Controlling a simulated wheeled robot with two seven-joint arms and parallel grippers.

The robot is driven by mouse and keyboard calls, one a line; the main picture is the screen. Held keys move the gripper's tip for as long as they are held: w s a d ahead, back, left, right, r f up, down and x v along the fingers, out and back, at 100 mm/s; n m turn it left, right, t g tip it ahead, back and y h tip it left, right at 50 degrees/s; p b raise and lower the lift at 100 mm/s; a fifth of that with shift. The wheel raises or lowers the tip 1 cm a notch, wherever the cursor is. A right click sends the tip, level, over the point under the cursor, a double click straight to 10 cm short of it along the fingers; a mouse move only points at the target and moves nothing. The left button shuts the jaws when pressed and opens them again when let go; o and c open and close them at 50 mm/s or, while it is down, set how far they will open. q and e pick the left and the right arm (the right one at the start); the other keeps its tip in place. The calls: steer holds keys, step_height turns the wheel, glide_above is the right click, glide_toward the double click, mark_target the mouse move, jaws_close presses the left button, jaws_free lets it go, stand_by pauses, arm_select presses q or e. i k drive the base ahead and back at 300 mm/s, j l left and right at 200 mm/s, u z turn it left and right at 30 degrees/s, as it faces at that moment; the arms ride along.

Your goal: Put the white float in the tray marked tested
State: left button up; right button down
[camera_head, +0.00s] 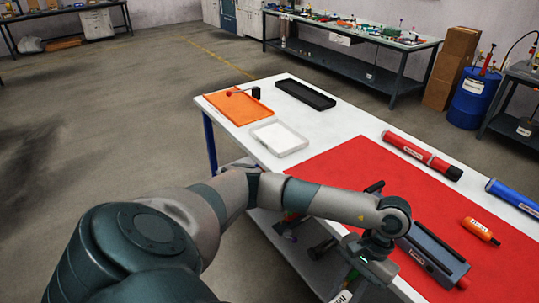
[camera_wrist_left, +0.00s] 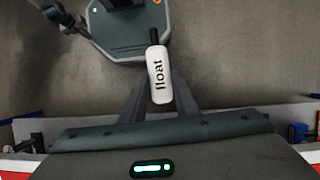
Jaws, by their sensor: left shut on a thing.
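The white float (camera_wrist_left: 158,82), a small white bottle shape with black lettering and a dark end, is between the fingers of my left gripper (camera_wrist_left: 157,104) in the left wrist view. The gripper is shut on it. In the head view my left gripper (camera_head: 347,288) is low at the front edge of the table, with only a bit of the white float (camera_head: 342,297) showing at the bottom. An orange tray (camera_head: 237,107), a white tray (camera_head: 279,139) and a black tray (camera_head: 305,95) sit at the table's far end. No tray marking is readable. My right gripper is out of view.
A red mat (camera_head: 355,165) covers the near part of the table. A blue tube (camera_head: 515,196) lies at the right. A red-tipped item stands by the orange tray.

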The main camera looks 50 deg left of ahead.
mark_target(278, 139)
steer(key=i+j, duration=0.1)
steer(key=j, duration=1.65)
steer(key=i+j, duration=0.15)
steer(key=j, duration=1.6)
steer(key=i, duration=0.05)
